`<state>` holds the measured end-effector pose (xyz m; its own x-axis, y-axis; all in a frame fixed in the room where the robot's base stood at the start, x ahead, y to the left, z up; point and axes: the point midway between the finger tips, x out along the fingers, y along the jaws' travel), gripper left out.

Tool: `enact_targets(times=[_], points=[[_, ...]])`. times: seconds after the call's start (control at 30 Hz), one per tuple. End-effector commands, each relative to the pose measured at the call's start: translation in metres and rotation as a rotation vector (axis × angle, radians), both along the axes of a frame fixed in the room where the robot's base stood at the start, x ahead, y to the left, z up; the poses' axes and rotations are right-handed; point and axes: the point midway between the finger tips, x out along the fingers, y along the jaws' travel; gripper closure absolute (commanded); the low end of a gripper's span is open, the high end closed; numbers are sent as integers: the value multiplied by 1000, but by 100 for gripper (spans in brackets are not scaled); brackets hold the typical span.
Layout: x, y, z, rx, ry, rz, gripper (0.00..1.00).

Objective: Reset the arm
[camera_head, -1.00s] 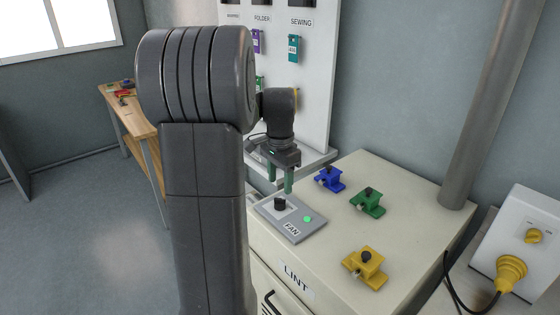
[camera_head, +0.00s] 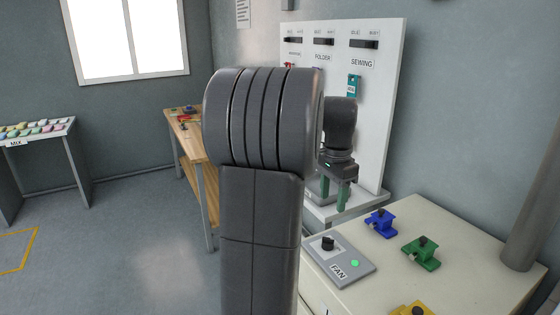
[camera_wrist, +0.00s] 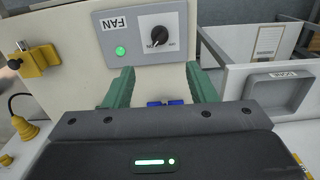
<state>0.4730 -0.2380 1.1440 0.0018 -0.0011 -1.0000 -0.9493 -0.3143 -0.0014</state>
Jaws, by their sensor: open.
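My gripper (camera_head: 334,194) has green fingers that point down, spread apart with nothing between them. In the head view it hangs in front of the white panel, past the left edge of the cream cabinet top. In the wrist view my gripper (camera_wrist: 160,88) shows its two fingers apart, with the grey FAN control box (camera_wrist: 147,35) beyond them. The FAN box (camera_head: 340,262) lies on the cabinet with a black knob and a lit green light. The fingers appear clear of the box. My arm hides part of the panel.
A blue fixture (camera_head: 381,222), a green fixture (camera_head: 421,252) and a yellow fixture (camera_head: 412,310) stand on the cabinet top (camera_head: 462,240). The white panel (camera_head: 381,120) stands behind my gripper. A grey pole (camera_head: 533,215) rises at the right. A wooden bench (camera_head: 187,140) and a MIX table (camera_head: 40,135) stand left.

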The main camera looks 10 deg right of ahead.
Motion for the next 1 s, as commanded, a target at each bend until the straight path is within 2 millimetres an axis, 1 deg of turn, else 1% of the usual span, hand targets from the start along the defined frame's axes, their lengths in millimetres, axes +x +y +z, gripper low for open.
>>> enact_targets(times=[0.17,0.6,0.7,0.8,0.9,1.0], points=[[0,0,-17,2,4,0,49],[-1,0,-101,2,6,0,49],[-1,0,-117,3,5,1,49],[-1,0,-129,2,4,1,49],[0,0,-137,2,4,1,49],[0,0,-138,1,1,9,49]])
